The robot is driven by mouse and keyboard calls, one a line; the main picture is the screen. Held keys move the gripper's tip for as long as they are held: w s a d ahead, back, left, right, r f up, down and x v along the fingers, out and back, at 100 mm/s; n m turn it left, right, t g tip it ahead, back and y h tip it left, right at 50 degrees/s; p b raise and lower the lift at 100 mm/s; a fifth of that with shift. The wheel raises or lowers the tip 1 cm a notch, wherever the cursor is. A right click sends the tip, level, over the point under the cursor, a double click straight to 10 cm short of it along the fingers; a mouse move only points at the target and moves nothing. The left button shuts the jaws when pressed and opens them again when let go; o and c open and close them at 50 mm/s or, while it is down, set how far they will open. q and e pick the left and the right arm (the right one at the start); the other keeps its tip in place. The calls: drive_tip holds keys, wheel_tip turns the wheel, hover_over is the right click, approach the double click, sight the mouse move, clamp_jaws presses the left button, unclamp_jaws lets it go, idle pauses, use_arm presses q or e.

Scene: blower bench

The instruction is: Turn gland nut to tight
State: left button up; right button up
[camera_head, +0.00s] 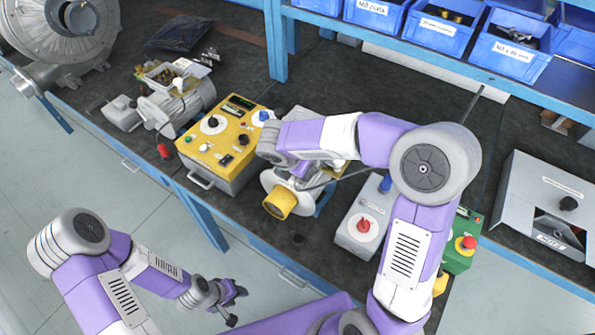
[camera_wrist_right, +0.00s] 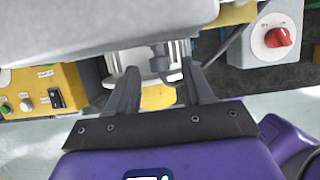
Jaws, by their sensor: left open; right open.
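A small grey fitting that looks like the gland nut (camera_wrist_right: 160,62) sticks out from a finned pale body in the right wrist view. My right gripper (camera_wrist_right: 162,78) is open, with one finger on each side of the fitting and visible space between. In the head view my right forearm and hand cover the fitting; the motor-like unit with a yellow end (camera_head: 280,202) shows below the hand. My left gripper (camera_head: 234,303) is open and empty, low in front of the bench and away from the unit.
A yellow control box (camera_head: 228,145) stands left of the unit. A grey box with a red knob (camera_head: 364,226) stands to its right; the knob also shows in the right wrist view (camera_wrist_right: 278,38). Blue bins (camera_head: 445,27) line the shelf behind. A dark cable runs beside the unit.

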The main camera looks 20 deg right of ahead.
drive_tip(key=shift+x, duration=0.8)
clamp_jaws()
drive_tip(key=t+y+b, duration=0.1)
drive_tip(key=b, duration=0.1)
drive_tip(key=t+y+b, duration=0.1)
drive_tip(key=b, duration=0.2)
drive_tip(key=s+m+t+y+b, duration=0.1)
drive_tip(key=t+b, duration=0.1)
drive_tip(key=b, duration=0.1)
drive_tip(key=shift+d+f, duration=0.3)
drive_tip(key=shift+m+t+y+b, duration=0.35)
drive_tip(key=shift+t+b, duration=0.35)
drive_tip(key=shift+b, duration=0.35)
drive_tip(key=shift+r, duration=0.1)
